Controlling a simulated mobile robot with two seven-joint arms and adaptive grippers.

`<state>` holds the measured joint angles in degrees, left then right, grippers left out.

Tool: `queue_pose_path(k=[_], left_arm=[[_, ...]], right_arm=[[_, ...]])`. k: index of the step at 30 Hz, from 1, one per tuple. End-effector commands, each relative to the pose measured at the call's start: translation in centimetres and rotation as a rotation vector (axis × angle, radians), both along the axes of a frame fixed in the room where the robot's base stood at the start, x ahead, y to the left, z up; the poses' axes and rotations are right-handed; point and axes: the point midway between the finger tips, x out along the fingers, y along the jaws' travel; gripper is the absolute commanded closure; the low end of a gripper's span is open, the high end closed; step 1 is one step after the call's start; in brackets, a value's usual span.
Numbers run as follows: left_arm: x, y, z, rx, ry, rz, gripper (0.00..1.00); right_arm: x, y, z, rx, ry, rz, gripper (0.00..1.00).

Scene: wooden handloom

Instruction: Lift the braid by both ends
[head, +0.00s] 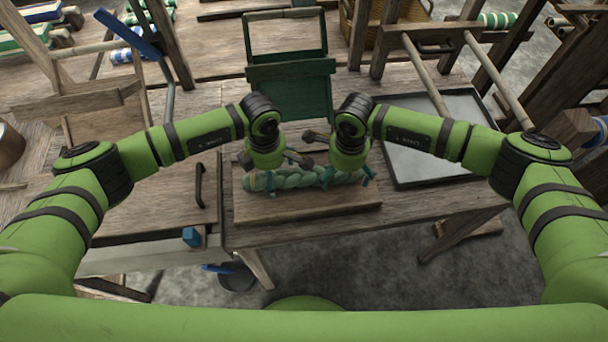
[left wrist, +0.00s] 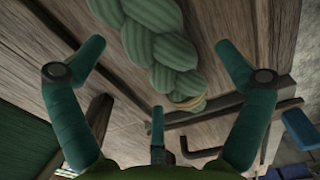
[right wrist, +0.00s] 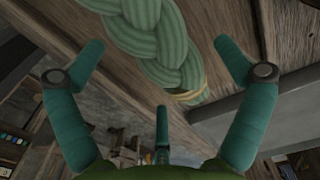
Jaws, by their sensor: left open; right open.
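The thick green braid (head: 298,180) lies lengthwise on a wooden board (head: 312,207). My left gripper (head: 270,172) is above its left end, fingers open. The left wrist view shows the braid (left wrist: 160,35) between the spread fingers (left wrist: 158,48), with a yellowish tie (left wrist: 190,103) near its end. My right gripper (head: 346,175) is above the right end, also open. The right wrist view shows the braid (right wrist: 150,35) between its fingers (right wrist: 157,46), with a similar tie (right wrist: 190,94). Both grippers are empty; whether any finger touches the braid I cannot tell.
The board lies near the front edge of the wooden table (head: 410,207). A dark green framed panel (head: 290,90) stands behind. A shallow grey tray (head: 430,160) is at right. A black handle (head: 200,186) and a blue object (head: 192,237) are at left.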

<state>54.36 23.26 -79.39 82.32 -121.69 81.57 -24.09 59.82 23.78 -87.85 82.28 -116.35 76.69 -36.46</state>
Motion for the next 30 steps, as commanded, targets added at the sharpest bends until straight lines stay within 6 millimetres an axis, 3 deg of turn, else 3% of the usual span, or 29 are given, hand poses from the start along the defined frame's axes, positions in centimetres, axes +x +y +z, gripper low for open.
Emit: queue_pose_path(k=[4, 12, 13, 18, 30], left_arm=[[-0.03, -0.04, -0.96, 0.000, 0.000, 0.000, 0.00], [-0.02, -0.03, -1.08, 0.000, -0.001, -0.001, 0.00], [-0.02, -0.03, -1.08, 0.000, -0.001, -0.001, 0.04], [-0.02, -0.02, -1.08, 0.000, -0.001, -0.001, 0.72], [-0.04, 0.02, -0.85, 0.001, 0.001, 0.000, 0.75]], right_arm=[[0.02, -0.03, -0.93, -0.001, -0.001, 0.000, 0.00], [0.02, -0.01, -1.06, 0.000, -0.001, 0.000, 0.00], [0.02, -0.02, -1.05, 0.000, -0.001, 0.000, 0.04], [0.02, -0.02, -1.04, -0.001, -0.001, 0.000, 0.72], [0.06, 0.00, -0.76, 0.000, -0.002, 0.001, 0.75]])
